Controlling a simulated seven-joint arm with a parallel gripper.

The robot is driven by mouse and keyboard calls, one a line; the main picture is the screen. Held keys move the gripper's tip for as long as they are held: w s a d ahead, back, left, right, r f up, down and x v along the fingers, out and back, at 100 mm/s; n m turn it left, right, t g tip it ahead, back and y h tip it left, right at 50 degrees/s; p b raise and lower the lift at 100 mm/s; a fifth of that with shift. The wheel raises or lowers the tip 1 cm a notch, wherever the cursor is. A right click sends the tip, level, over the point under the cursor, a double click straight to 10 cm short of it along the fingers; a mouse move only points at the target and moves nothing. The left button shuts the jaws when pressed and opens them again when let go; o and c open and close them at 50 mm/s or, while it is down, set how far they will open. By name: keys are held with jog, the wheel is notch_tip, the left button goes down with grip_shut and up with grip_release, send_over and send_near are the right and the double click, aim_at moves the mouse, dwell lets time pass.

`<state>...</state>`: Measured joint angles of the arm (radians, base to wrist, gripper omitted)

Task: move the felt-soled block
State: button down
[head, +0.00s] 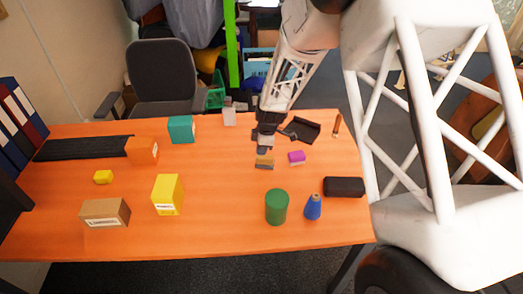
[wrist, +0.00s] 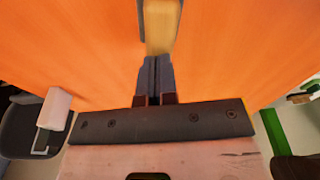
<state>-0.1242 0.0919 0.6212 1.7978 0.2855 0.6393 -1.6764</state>
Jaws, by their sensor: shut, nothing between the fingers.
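A small tan block (head: 264,162) with a grey layer sits on the table just in front of my gripper (head: 264,149) in the head view. It is probably the felt-soled block. Whether the fingertips touch the block I cannot tell.
A dark tray-like object (head: 301,130) lies behind to the right. A yellow box (head: 167,195) stands left. The table between it and the tan block is clear.

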jog(key=shift+d+r, duration=0.1)
jog(key=shift+d, duration=5.9)
jog(key=shift+r, duration=0.1)
jog(key=s+r+m+t, duration=0.1)
jog(key=s+r+m, duration=0.3)
jog(key=s+r, duration=0.55)
jog(key=s+r+m, duration=0.4)
jog(key=s+r, duration=0.2)
jog(key=r, duration=0.6)
jog(key=s+r+m+t+h, duration=0.1)
jog(key=s+r+m, duration=0.3)
jog(key=s, duration=0.8)
jog(key=s+r+m+h, duration=0.1)
jog(key=s+r+m, duration=0.3)
jog(key=s, duration=0.8)
jog(key=shift+r+m+t, duration=0.3)
jog(key=shift+m+t, duration=0.1)
jog(key=shift+m, duration=0.7)
